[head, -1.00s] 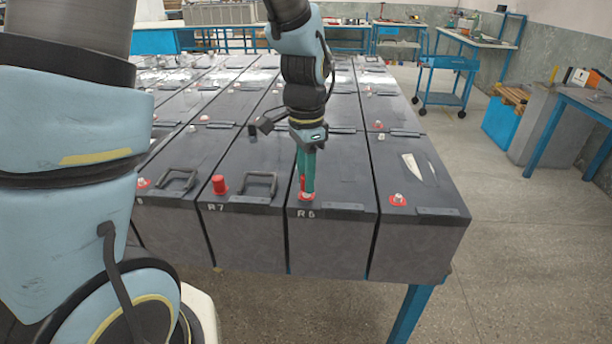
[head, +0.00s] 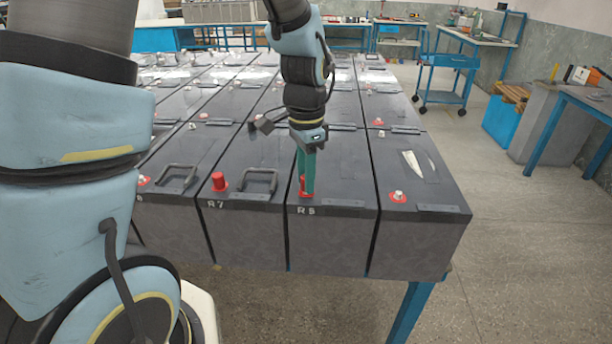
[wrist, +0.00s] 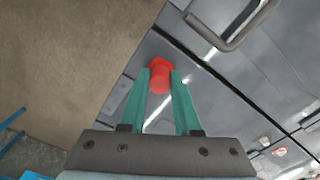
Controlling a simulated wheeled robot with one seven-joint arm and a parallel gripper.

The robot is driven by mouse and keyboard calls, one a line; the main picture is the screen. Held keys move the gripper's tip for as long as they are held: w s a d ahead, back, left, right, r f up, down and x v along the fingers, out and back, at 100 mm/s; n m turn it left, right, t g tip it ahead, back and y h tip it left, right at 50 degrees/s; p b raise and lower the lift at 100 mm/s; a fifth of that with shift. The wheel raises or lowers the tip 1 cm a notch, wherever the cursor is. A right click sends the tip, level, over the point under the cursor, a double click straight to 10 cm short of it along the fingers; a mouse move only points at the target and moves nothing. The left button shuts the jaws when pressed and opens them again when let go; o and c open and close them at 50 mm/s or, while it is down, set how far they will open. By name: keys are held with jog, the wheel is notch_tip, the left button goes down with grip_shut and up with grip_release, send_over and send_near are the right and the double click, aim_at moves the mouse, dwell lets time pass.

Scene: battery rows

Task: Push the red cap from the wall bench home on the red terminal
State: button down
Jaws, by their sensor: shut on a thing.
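My gripper (head: 307,195) points down at the front edge of the battery labelled what looks like R8 (head: 330,228). Its green fingers are shut on the red cap (head: 301,186), which is partly hidden by a finger in the head view. In the wrist view the red cap (wrist: 160,82) sits between the fingertips, with the wider red terminal base (wrist: 162,62) right behind it. The cap covers the terminal's metal post; whether it is fully seated I cannot tell.
The left neighbour, R7, has a red cap (head: 219,182) on its terminal and a black handle (head: 260,183) nearby. The battery to the right has a bare post on a red base (head: 397,196). A wall bench (head: 590,104) stands at far right, with clear floor between.

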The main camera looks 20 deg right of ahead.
jog(key=shift+f, duration=0.4)
dwell(0.3)
jog(key=c, duration=0.5)
grip_release()
jog(key=shift+c, duration=0.2)
jog(key=shift+o, duration=0.2)
jog(key=o, duration=0.4)
jog(key=shift+o, duration=0.2)
jog(key=shift+r, duration=0.15)
jog(key=shift+r+p, duration=2.8)
jog(key=shift+r, duration=0.6)
